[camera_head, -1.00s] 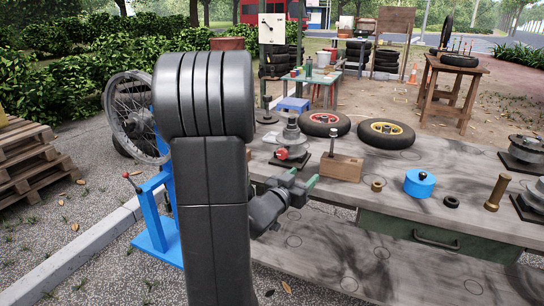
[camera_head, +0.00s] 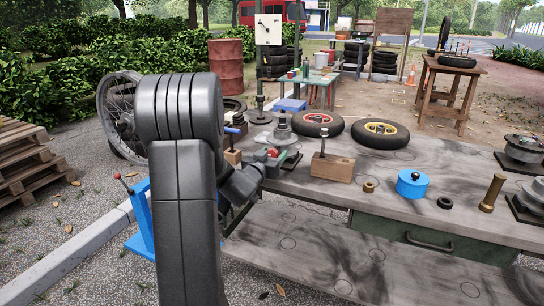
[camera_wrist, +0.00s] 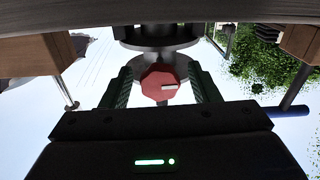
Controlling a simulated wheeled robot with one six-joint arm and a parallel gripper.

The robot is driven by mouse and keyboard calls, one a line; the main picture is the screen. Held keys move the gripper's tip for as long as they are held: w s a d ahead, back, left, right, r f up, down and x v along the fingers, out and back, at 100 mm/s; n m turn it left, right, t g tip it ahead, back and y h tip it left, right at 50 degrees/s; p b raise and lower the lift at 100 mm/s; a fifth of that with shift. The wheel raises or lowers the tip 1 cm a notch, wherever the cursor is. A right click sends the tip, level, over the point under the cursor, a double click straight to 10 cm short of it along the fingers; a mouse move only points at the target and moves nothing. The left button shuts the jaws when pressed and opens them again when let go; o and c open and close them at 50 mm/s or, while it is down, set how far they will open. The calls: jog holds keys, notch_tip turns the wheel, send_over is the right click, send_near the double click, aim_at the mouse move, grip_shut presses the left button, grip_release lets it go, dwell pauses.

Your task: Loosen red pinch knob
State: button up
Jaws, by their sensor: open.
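The red pinch knob (camera_wrist: 160,82) shows in the wrist view, between the two green fingers of my gripper (camera_wrist: 161,88). The fingers stand apart on either side of it, and a gap shows at each side. In the head view the knob (camera_head: 273,152) is a small red spot at the front of a grey stepped fitting (camera_head: 283,130) on a dark base. My gripper (camera_head: 268,160) is open there at the knob, partly hiding it.
A wooden block with a metal pin (camera_head: 332,167) stands right of the fitting, and another wooden block (camera_head: 233,157) stands to its left. Two small wheels (camera_head: 318,124) lie behind. A blue round container (camera_head: 412,184) and a brass cylinder (camera_head: 492,193) stand further right on the bench.

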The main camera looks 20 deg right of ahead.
jog(key=c, duration=1)
jog(key=shift+o, duration=0.2)
jog(key=shift+r+n+p, duration=0.15)
jog(key=shift+n+p, duration=0.25)
jog(key=shift+p, duration=0.2)
jog(key=shift+n, duration=0.4)
jog(key=o, duration=1)
jog(key=shift+c, duration=0.2)
jog(key=p+v, duration=0.1)
jog(key=v, duration=1.3)
jog(key=shift+d, duration=0.1)
